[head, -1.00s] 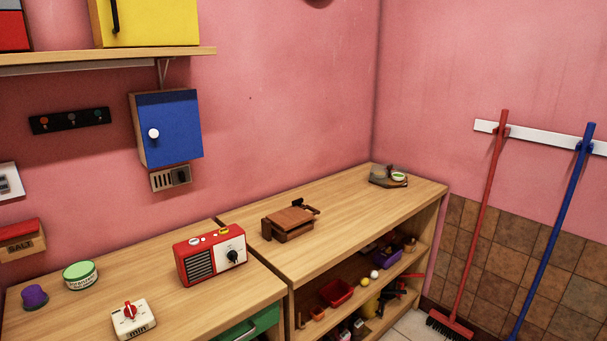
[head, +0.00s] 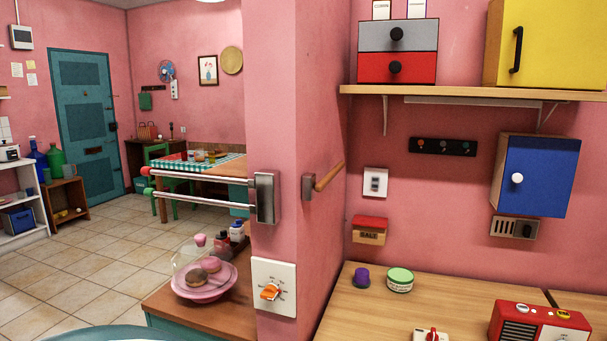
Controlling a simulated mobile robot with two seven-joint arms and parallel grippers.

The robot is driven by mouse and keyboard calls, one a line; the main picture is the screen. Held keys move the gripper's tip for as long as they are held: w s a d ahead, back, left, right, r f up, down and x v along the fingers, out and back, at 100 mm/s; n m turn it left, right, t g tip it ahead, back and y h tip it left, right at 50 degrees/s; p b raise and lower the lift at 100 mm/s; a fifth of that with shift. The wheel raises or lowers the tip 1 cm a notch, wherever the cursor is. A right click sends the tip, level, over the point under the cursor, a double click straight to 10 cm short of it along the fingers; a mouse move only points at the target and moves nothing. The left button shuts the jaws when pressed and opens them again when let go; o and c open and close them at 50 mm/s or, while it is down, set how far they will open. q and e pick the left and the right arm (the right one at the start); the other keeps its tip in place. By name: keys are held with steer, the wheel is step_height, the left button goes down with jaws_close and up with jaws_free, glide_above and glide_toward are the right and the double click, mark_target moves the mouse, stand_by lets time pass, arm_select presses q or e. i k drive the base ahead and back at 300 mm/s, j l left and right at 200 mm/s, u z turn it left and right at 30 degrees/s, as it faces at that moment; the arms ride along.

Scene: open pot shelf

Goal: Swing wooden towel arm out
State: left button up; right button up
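The wooden towel arm (head: 329,176) is a short brown rod on a grey metal bracket (head: 308,187). The bracket is on the pink wall just right of the corner post. The rod slants up and to the right, close to the wall, and appears folded along it. Two metal arms, one with a red tip (head: 146,171) and one with a green tip (head: 148,191), reach left from a separate grey bracket (head: 265,198) on the post's front. Neither of my grippers is in view.
An orange-knob dial (head: 271,291) is on the post below the metal arms. A pink plate (head: 205,288) of doughnuts stands on the low counter at left. A salt box (head: 369,230) hangs right of the towel arm, above the wooden counter (head: 375,315). Open floor lies at left.

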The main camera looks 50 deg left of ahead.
mark_target(320, 187)
steer(key=u, duration=1.45)
